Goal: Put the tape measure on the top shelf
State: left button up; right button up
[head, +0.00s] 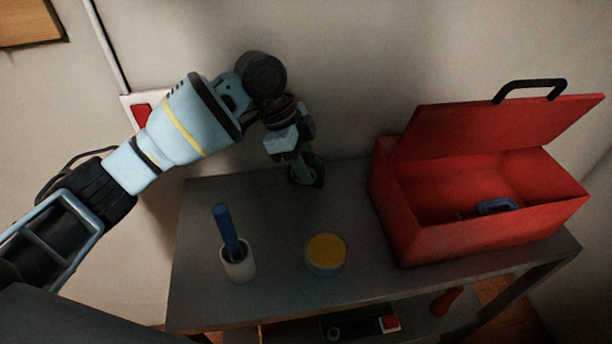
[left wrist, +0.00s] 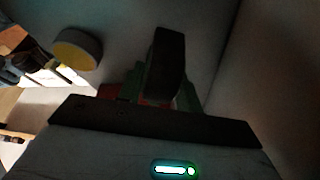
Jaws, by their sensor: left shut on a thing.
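My left gripper (head: 300,163) is at the back of the grey top shelf (head: 200,285), left of the red toolbox, pointing down. It is shut on a small dark thing with some green, which I take for the tape measure (head: 308,177). In the left wrist view it is a dark block (left wrist: 169,62) between the fingers. The thing is at or just above the shelf top; I cannot tell whether it touches. My right gripper is not in view.
An open red toolbox (head: 400,225) with a blue item (head: 495,207) inside stands at right. A yellow-topped round tin (head: 326,268) and a white cup (head: 238,264) holding a blue stick (head: 225,230) stand in front. A lower shelf holds a green item (head: 350,327). The back left top is clear.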

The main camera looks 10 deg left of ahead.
pick_arm(q)
jog(key=shift+f, duration=1.95)
jog(key=shift+f, duration=0.15)
jog(key=o, duration=1.2)
jog(key=v, duration=1.2)
